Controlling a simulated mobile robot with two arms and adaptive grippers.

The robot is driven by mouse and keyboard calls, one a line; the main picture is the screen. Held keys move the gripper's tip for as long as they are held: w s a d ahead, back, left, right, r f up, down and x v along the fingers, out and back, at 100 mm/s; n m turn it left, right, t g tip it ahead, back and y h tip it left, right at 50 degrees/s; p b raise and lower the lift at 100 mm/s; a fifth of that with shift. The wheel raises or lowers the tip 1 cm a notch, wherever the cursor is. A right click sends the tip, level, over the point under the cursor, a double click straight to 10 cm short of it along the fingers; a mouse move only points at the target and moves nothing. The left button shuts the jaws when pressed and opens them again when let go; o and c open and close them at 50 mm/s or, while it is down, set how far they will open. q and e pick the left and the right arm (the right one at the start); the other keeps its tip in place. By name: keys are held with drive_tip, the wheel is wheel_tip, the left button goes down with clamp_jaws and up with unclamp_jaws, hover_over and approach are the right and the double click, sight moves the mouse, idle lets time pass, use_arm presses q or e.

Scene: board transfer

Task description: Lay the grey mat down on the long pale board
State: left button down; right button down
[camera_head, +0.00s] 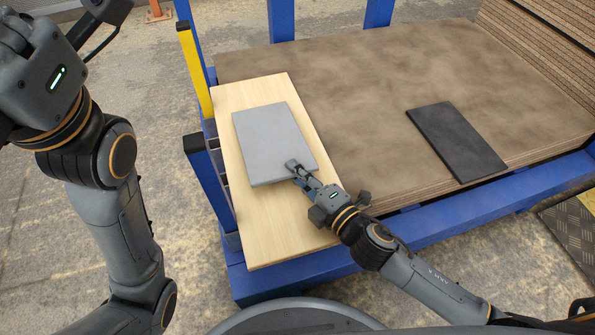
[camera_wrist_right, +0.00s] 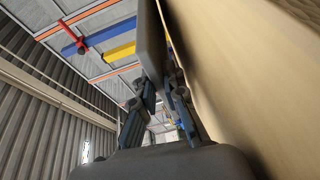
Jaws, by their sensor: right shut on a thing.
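The grey mat (camera_head: 268,138) is a flat slab over the upper and middle part of the long pale board (camera_head: 278,232). My right gripper (camera_head: 297,168) is shut on the mat's near right corner. In the right wrist view the mat (camera_wrist_right: 153,42) stands between the two fingers, with the pale board (camera_wrist_right: 235,75) close along one side. One finger lies between mat and board; I cannot tell whether the mat's far edge touches the board. My left gripper (camera_head: 62,62) is raised at the upper left, away from the mat; its fingertips are not clear.
A brown sheet stack (camera_head: 370,90) lies right of the pale board, with a dark plate (camera_head: 456,140) on it. A yellow post (camera_head: 195,70) and blue posts (camera_head: 208,180) stand along the left side. The pale board's near end is clear.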

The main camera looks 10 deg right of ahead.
idle(0.3)
drive_tip(key=c, duration=1.3)
unclamp_jaws()
drive_tip(key=shift+c, duration=0.2)
drive_tip(key=shift+o, duration=0.3)
drive_tip(key=shift+f, duration=0.2)
